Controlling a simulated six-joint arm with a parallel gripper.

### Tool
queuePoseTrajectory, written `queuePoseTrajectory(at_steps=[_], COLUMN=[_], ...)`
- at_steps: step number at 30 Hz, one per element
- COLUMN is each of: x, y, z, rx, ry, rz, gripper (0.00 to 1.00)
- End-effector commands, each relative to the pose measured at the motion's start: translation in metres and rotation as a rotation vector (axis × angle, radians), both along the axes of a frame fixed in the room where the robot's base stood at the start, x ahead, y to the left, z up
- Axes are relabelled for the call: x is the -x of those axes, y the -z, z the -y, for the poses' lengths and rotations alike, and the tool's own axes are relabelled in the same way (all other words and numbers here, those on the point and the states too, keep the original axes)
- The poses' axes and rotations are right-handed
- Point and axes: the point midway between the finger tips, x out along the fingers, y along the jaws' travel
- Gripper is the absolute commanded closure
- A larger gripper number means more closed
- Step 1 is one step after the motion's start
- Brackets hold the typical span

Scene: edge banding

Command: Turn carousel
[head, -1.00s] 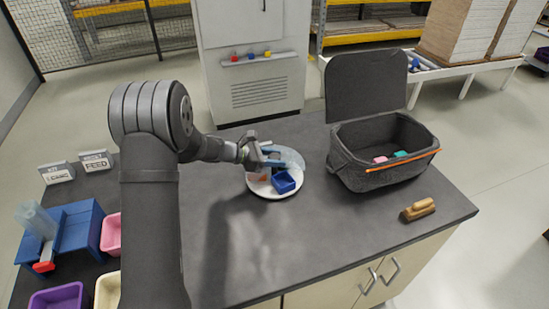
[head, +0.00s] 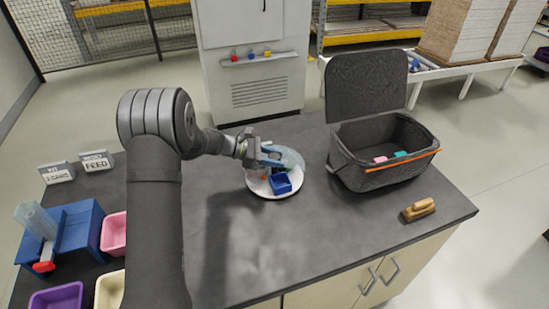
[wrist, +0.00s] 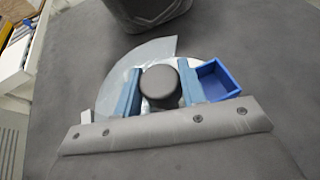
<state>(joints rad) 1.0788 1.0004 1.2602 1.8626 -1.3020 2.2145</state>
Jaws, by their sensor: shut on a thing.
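The carousel (head: 263,191) is a round white turntable on the dark worktop. It carries a blue open bin (head: 281,183), a clear pale cover and a small orange piece (head: 264,177). In the wrist view, a dark round knob (wrist: 161,88) stands at its centre, between the two blue fingers of my gripper (wrist: 159,90). The blue bin (wrist: 219,80) is just right of the right finger there. In the head view my gripper (head: 270,158) is over the carousel, shut on the knob, which the gripper hides.
A dark lidded basket (head: 362,172) with pink and teal pieces stands right of the carousel. A wooden-handled brush (head: 419,209) lies at the front right. A blue fixture (head: 75,232) and pink, purple and cream bins are at the left. The worktop in front is clear.

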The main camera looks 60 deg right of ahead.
Motion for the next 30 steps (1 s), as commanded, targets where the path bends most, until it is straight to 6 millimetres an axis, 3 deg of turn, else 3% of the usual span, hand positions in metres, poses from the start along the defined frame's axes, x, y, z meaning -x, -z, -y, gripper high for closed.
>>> queuePoseTrajectory(at_steps=[5,6,9,20,30], x=[-0.001,-0.001,0.0,-0.006,-0.063], y=[0.0,0.0,0.0,-0.003,-0.03], z=[0.0,0.0,0.0,-0.003,-0.035], rx=[0.001,0.001,0.001,0.001,0.002], ry=[-0.001,-0.001,-0.001,-0.002,-0.004], rz=[-0.001,-0.001,-0.001,0.0,0.001], gripper=[1.0,0.55,0.41,0.41,0.41])
